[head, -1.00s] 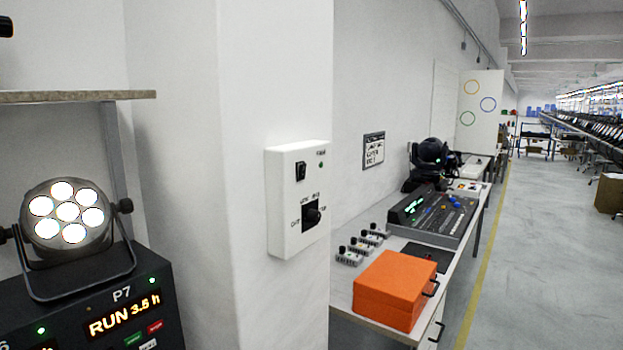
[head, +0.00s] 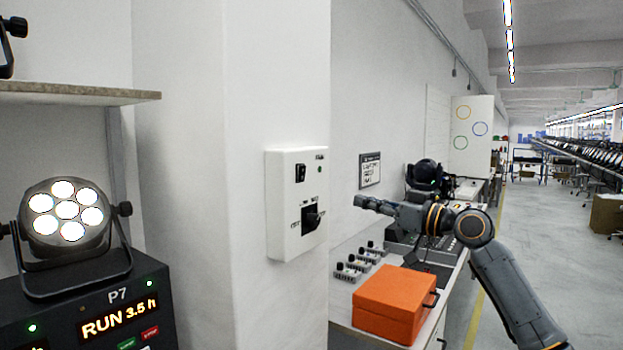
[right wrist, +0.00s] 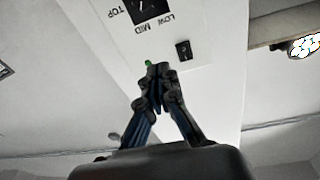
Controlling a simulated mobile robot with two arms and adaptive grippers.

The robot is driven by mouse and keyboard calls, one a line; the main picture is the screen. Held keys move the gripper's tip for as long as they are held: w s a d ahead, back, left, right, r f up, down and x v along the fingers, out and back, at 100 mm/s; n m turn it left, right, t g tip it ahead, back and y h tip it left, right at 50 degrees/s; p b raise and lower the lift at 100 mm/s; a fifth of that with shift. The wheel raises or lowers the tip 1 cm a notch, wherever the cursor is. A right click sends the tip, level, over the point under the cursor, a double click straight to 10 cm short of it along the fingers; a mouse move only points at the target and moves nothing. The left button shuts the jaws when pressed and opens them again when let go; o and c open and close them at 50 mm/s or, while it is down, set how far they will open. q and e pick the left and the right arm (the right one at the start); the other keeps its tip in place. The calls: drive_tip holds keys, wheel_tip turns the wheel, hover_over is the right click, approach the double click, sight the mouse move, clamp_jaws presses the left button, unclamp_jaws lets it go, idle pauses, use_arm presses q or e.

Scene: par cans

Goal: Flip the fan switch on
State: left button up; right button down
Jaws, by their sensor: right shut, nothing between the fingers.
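The white fan switch box (head: 283,226) is fixed to the white pillar. It has a small black rocker switch (head: 300,173) at its upper left, a black rotary knob (head: 312,218) below, and a small green light (head: 320,169) at the upper right. The box also shows upside down in the right wrist view (right wrist: 216,55), with the rocker (right wrist: 183,50) to the right of my fingertips. My right gripper (head: 358,201) is shut and empty, right of the box and apart from it in the head view. My left gripper is not in view.
A bench along the wall holds an orange case (head: 395,300), small knobbed boxes (head: 350,271) and a console under my right arm. A par can (head: 66,215) stands on a black unit (head: 100,300) at left, below a shelf (head: 80,95).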

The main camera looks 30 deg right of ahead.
drive_tip(key=s+a+r+n+y, duration=0.1)
drive_tip(key=s+a+r, duration=0.1)
drive_tip(key=s+r, duration=0.1)
drive_tip(key=shift+s+a+r+n+y, duration=0.15)
drive_tip(key=shift+r+n+y, duration=0.25)
drive_tip(key=shift+r, duration=0.5)
drive_tip(key=p, duration=0.8)
approach(302, 167)
drive_tip(key=x, duration=0.5)
drive_tip(key=shift+a+r, duration=0.1)
drive_tip(key=shift+r, duration=0.2)
drive_tip(key=shift+w+a+f, duration=0.1)
drive_tip(key=shift+w+a, duration=0.05)
drive_tip(key=shift+w, duration=0.3)
drive_tip(key=shift+w+a+f, duration=0.1)
drive_tip(key=shift+w+a, duration=0.05)
drive_tip(key=shift+w, duration=0.35)
drive_tip(key=shift+r, duration=0.1)
